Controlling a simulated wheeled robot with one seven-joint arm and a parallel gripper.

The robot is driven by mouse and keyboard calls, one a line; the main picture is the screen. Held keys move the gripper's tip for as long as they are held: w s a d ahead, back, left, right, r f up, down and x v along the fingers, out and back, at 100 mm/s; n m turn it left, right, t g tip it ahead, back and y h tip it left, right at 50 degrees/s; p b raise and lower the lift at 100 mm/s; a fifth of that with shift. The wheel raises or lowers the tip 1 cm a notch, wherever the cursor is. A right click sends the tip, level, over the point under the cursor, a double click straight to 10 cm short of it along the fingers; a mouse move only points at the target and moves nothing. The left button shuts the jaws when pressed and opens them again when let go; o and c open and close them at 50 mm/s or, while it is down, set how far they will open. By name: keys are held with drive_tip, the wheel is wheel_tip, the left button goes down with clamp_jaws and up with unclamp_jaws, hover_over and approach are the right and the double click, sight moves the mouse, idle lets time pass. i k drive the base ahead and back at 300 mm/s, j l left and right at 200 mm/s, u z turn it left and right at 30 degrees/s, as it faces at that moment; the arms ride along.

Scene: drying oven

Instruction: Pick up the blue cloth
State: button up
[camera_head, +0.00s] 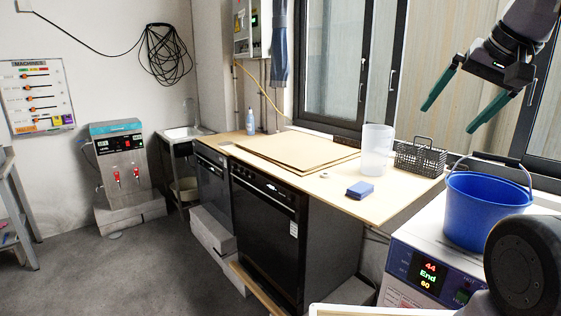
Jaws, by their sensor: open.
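A small folded blue item (360,190), which looks like a cloth, lies flat on the light wooden countertop (330,202) near its front edge. A longer blue-grey cloth (279,45) hangs by the wall near the window. My gripper (450,117) is in the upper right with its two green fingers spread apart and nothing between them. It is in the air, apart from the folded blue item and to its right in the picture.
A clear plastic container (377,152) and a black wire basket (413,158) stand behind the folded item. A blue bucket (487,208) sits on a white machine (425,255) at the right. Flat brown boards (290,150) lie left on the counter.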

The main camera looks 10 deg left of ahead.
sight(359, 191)
drive_tip(key=i+j+z, duration=0.15)
drive_tip(key=j, duration=0.25)
drive_tip(key=i+j+z, duration=0.15)
drive_tip(key=j, duration=0.3)
drive_tip(key=i+j+z, duration=0.15)
drive_tip(key=j, duration=0.35)
drive_tip(key=i+j+z, duration=0.15)
drive_tip(key=j, duration=0.3)
drive_tip(key=i+j+z, duration=0.15)
drive_tip(key=j, duration=0.35)
drive_tip(key=i+j+z, duration=0.15)
drive_tip(key=j, duration=0.4)
